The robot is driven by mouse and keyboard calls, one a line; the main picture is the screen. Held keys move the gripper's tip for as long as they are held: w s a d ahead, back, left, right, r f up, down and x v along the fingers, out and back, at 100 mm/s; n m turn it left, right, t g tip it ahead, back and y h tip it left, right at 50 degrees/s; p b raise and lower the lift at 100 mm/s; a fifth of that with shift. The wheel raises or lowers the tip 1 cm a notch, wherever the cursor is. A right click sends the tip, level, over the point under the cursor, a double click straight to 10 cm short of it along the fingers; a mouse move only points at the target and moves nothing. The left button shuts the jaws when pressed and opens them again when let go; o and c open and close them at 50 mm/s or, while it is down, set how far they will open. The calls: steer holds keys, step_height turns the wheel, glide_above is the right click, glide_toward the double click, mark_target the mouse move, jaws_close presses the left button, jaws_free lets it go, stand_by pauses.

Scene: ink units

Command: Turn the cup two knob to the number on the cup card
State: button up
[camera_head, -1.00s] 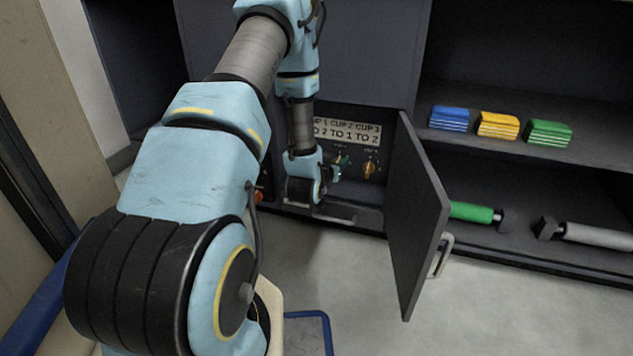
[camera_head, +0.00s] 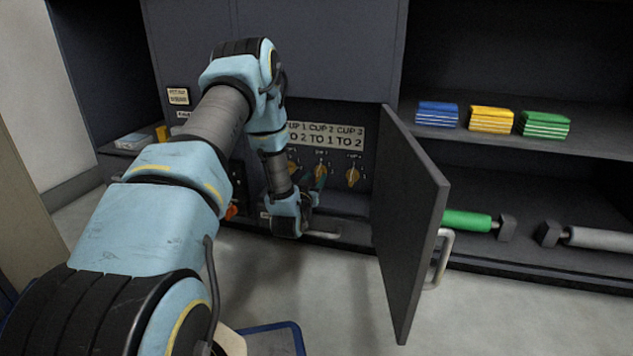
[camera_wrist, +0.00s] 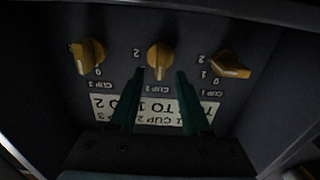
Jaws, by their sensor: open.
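The cup card (camera_head: 325,135) sits above the knobs in the open cabinet bay and reads CUP 1 TO 2, CUP 2 TO 1, CUP 3 TO 2. It appears upside down in the wrist view (camera_wrist: 150,112), partly behind my fingers. The cup two knob (camera_head: 320,171) is the middle orange knob. In the wrist view the cup two knob (camera_wrist: 158,57) stands nearly upright; its number is unclear. My gripper (camera_wrist: 161,74) is open, with green fingertips apart near the cup two knob's lower end. In the head view my gripper (camera_head: 309,188) is small and partly hidden.
The cup one knob (camera_wrist: 231,66) and cup three knob (camera_wrist: 88,56) flank the middle one. An open door (camera_head: 408,215) with a handle stands right of the bay. Shelves beyond hold blue, yellow and green stacks (camera_head: 491,120) and a green roller (camera_head: 468,221).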

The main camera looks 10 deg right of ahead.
mark_target(319, 174)
steer(key=shift+b+x, duration=0.4)
steer(key=shift+x, duration=1)
steer(key=shift+c, duration=0.2)
jaws_close()
